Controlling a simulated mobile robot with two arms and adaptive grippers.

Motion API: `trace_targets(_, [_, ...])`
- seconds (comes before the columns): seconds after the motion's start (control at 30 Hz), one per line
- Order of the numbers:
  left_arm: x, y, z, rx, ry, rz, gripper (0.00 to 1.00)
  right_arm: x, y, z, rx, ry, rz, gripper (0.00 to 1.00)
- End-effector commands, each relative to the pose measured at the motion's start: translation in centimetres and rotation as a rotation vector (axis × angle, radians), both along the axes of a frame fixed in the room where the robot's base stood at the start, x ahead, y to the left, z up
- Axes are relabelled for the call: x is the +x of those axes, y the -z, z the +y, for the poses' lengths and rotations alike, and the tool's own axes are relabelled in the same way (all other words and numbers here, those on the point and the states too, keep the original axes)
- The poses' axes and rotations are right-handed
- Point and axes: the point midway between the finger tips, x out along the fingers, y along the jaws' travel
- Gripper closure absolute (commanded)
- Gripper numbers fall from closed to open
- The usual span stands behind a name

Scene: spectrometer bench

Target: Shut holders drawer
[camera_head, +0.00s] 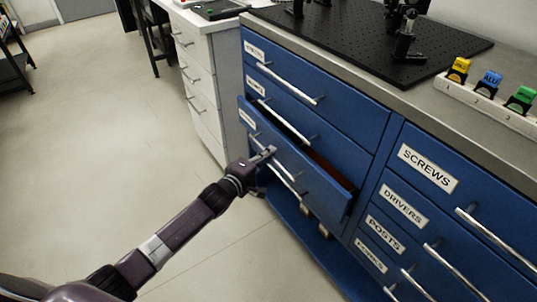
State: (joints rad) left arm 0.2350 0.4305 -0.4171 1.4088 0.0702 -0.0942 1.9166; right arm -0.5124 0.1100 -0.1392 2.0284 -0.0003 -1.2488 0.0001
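One drawer (322,186) in the left column of the blue cabinet stands pulled out, with a dark reddish inside showing along its top gap. The label on its front is too small to read, so I cannot tell by name that it is the holders drawer. My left gripper (265,156) is at the front of this drawer, close to its silver handle (284,176). Whether the fingers touch or grip the handle is not clear. My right gripper is not in view.
The drawers above look shut. The right column has drawers labelled screws (428,168), drivers (403,206) and posts (384,234). A black breadboard (440,48) and a white rack (487,107) with coloured pieces stand on the counter. The floor (120,130) at left is clear.

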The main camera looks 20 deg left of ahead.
Motion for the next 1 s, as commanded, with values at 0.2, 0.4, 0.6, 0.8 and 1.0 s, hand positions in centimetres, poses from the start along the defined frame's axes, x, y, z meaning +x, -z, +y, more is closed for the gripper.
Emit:
trace_targets(0.2, [0.0,0.0,0.0,0.000,0.000,0.001,1.00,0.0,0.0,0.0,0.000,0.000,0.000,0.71])
trace_targets(0.4, [0.3,0.1,-0.2,-0.001,-0.001,0.000,1.00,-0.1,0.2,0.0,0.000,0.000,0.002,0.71])
trace_targets(0.6, [2.8,0.1,-2.0,-0.004,-0.003,-0.001,1.00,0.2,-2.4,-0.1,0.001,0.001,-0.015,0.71])
trace_targets(0.8, [3.6,0.1,-2.7,0.000,-0.002,0.001,1.00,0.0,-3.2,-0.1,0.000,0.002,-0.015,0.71])
trace_targets(1.0, [3.6,0.0,-2.7,0.000,-0.001,-0.001,1.00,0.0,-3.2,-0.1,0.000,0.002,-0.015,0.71])
